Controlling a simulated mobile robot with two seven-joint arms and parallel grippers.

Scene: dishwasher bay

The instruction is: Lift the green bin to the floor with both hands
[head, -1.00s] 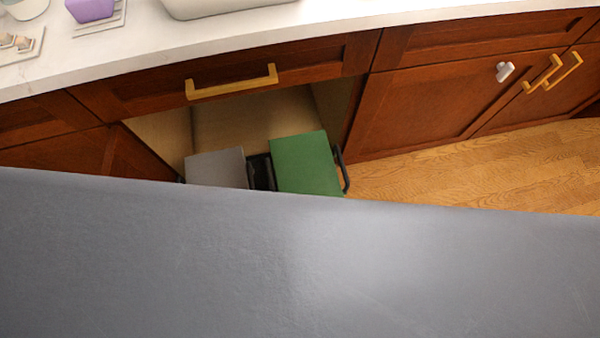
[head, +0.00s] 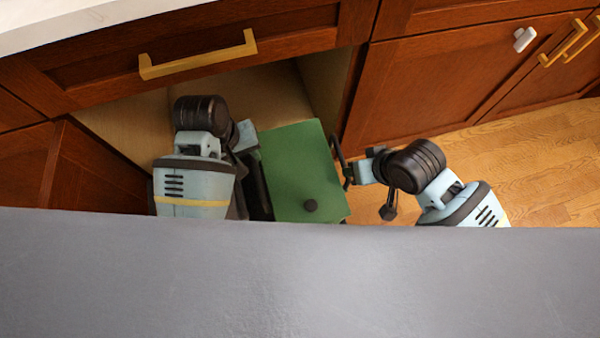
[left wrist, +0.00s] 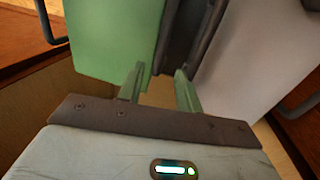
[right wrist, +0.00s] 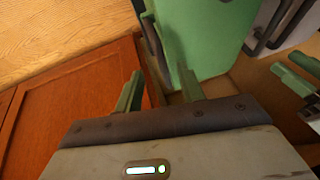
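The green bin (head: 295,165) stands upright in the pulled-out cabinet frame, its flat green top facing up. It is at the left in the left wrist view (left wrist: 105,30) and upper right in the right wrist view (right wrist: 212,35). My left gripper (head: 248,137) is on the bin's left side, by the dark gap between the bins; its fingers (left wrist: 157,72) are apart. My right gripper (head: 350,172) is on the bin's right side by a black side handle (head: 338,155). Its fingers (right wrist: 160,72) are apart, with the dark handle appearing between them. I cannot tell whether either touches the bin.
A grey bin (left wrist: 255,50) stands beside the green one, mostly hidden by my left arm in the head view. Wooden cabinet doors (head: 440,80) and a drawer with a brass handle (head: 200,58) border the opening. Wood floor (head: 540,165) is clear at the right.

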